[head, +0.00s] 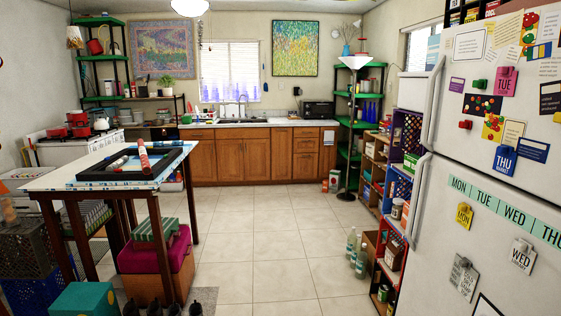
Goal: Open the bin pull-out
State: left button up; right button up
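A row of brown wooden base cabinets (257,160) stands along the back wall, under the counter and sink (240,120). All its fronts look closed. A narrower front (306,163) with a drawer above it is at the right part of the row. I cannot tell which front is the bin pull-out; no bin shows. Neither of my grippers is in view.
A tall table (55,183) with a dark tray stands at the left, with crates and boxes below. A white fridge (500,160) fills the right side. Shelves and bottles (360,262) line the right. The tiled floor (260,235) between is clear up to the cabinets.

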aim_at(282, 136)
jog(key=i+z, duration=0.2)
jog(key=i, duration=7.6)
jog(key=i+z, duration=0.2)
jog(key=i, duration=0.45)
jog(key=i+j+z, duration=0.25)
jog(key=i, duration=0.4)
jog(key=i+j+z, duration=0.2)
jog(key=i, duration=0.15)
jog(key=i+j+z, duration=0.2)
jog(key=i, duration=0.15)
jog(key=l, duration=0.1)
